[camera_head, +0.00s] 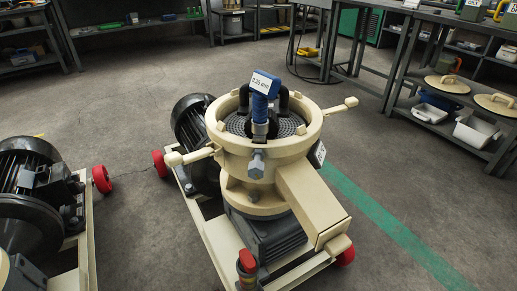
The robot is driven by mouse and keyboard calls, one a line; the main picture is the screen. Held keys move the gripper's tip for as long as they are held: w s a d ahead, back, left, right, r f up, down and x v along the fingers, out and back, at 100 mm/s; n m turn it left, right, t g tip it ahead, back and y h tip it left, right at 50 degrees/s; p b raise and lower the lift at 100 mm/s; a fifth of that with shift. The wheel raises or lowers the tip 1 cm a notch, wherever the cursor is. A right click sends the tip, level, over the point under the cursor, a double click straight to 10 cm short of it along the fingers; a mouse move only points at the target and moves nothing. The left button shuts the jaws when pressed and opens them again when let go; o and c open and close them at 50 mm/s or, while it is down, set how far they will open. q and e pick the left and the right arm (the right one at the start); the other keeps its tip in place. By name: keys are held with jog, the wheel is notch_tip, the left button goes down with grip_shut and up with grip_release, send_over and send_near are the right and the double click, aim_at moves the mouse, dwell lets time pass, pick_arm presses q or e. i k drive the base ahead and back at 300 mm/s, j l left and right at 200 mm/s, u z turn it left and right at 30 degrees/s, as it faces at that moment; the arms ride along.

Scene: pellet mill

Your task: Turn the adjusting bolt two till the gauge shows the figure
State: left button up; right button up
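The cream pellet mill (262,190) stands in the middle of the view on a cream wheeled frame. On its front rim is a silver hex-headed bolt (257,164); I cannot tell whether it is the one called bolt two. Above it a blue upright gauge (260,103) stands over the perforated die (287,125), between black rollers. Its white label (264,83) shows a small figure in mm, perhaps 0.35, hard to read. Neither of my grippers is in view, and nothing touches the mill.
A second machine with a dark motor (27,160) stands at the left. Round cream lids (447,84) and white trays (474,133) are on the right bench. Handles stick out on both sides of the mill. The floor in front right, with a green stripe (385,222), is clear.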

aim_at(256, 169)
jog(key=i+l+u, duration=0.15)
jog(key=l+u, duration=0.2)
jog(key=i+l+u, duration=0.15)
jog(key=l+u, duration=0.15)
jog(key=l, duration=0.15)
jog(key=l+u, duration=0.35)
jog(key=i+l, duration=0.05)
